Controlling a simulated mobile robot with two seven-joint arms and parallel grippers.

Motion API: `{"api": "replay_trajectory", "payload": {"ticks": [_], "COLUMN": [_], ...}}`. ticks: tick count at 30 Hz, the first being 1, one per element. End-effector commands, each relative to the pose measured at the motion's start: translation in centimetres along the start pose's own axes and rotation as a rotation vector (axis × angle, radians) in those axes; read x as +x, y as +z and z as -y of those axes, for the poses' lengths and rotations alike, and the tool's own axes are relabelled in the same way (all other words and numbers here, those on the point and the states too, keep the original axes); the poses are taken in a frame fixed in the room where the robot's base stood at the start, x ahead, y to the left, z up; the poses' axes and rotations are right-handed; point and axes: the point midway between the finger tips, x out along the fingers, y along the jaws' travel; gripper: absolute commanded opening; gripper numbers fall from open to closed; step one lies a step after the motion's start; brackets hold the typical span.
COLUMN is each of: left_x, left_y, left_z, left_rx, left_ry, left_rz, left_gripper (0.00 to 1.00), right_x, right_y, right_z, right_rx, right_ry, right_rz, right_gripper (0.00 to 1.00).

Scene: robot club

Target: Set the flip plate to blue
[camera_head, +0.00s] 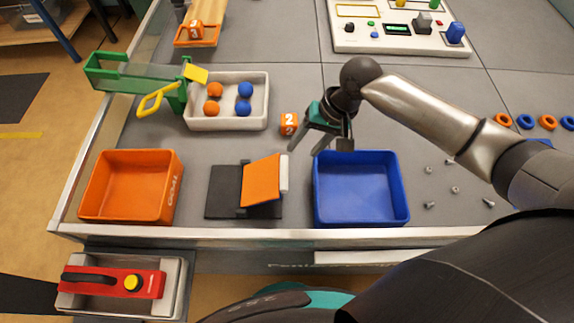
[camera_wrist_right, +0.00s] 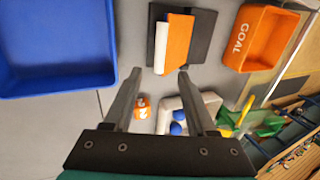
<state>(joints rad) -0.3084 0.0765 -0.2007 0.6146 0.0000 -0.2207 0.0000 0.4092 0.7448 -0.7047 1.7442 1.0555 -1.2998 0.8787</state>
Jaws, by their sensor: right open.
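The flip plate (camera_head: 262,181) shows its orange face upward and slopes over a dark base (camera_head: 222,196), between the orange and blue bins. A white bar (camera_head: 284,173) runs along its right edge. In the right wrist view, the orange plate (camera_wrist_right: 179,42) and white bar (camera_wrist_right: 161,47) lie just beyond my fingertips. My right gripper (camera_head: 304,151) is open and empty, above the table, behind and to the right of the plate. In the right wrist view its fingers (camera_wrist_right: 159,74) are spread apart. My left gripper is out of view.
An orange bin (camera_head: 97,211) stands left of the plate and a blue bin (camera_head: 361,217) right of it. Behind are an orange numbered cube (camera_head: 289,123) and a white tray (camera_head: 228,122) with orange and blue balls. Small screws (camera_head: 455,190) lie to the right.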

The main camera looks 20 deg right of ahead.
Motion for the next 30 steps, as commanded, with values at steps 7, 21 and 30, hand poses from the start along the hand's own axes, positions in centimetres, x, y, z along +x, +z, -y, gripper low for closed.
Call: {"api": "replay_trajectory", "payload": {"ticks": [7,21,30], "left_x": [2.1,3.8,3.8], "left_y": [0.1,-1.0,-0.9], "left_z": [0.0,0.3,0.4], "left_rx": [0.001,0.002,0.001], "left_ry": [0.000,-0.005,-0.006], "left_rz": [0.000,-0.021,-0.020], "left_gripper": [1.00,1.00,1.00], "right_x": [5.9,11.1,11.1], "right_y": [0.0,0.0,0.0], "right_z": [-0.1,0.1,0.0], "right_rx": [-0.001,-0.003,-0.003], "right_ry": [0.000,-0.001,0.000], "right_rz": [0.001,-0.002,-0.002], "right_gripper": [0.57,0.57,0.51]}}
